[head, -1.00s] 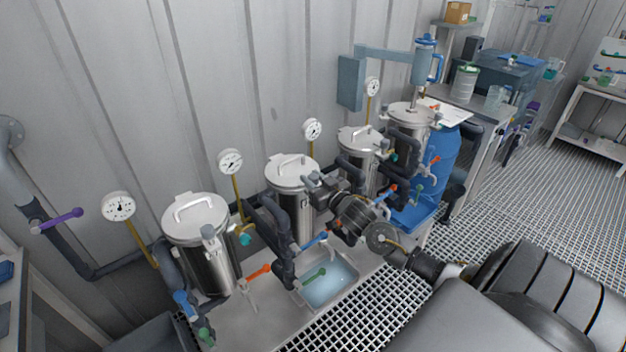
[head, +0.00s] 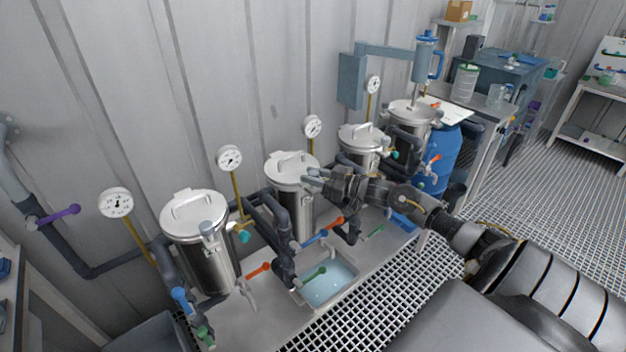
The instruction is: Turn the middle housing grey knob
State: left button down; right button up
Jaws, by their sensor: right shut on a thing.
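The middle housing (head: 297,215) is a steel vessel with a lid and a bar handle, second from the left in the row. My right gripper (head: 314,178) reaches in from the right and is shut at the upper right side of this housing, just below its lid rim. The grey knob there is between its fingers and mostly hidden by them. A matching grey knob (head: 208,230) shows on the left housing (head: 212,265). My left gripper is not in view.
Another steel housing (head: 360,137) stands close behind my right wrist. A sink (head: 328,287) is in the bench. The grated floor at right is clear.

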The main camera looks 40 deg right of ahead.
jog(key=shift+n+g+y+b, duration=0.5)
jog(key=shift+n+y, duration=0.2)
jog(key=shift+y, duration=0.1)
jog(key=o, duration=0.9)
jog(key=shift+o, duration=0.2)
jog(key=shift+s+d+f, duration=0.1)
jog(key=shift+s+d, duration=0.1)
jog(key=shift+s, duration=0.1)
jog(key=b+v, duration=0.1)
jog(key=v, duration=0.9)
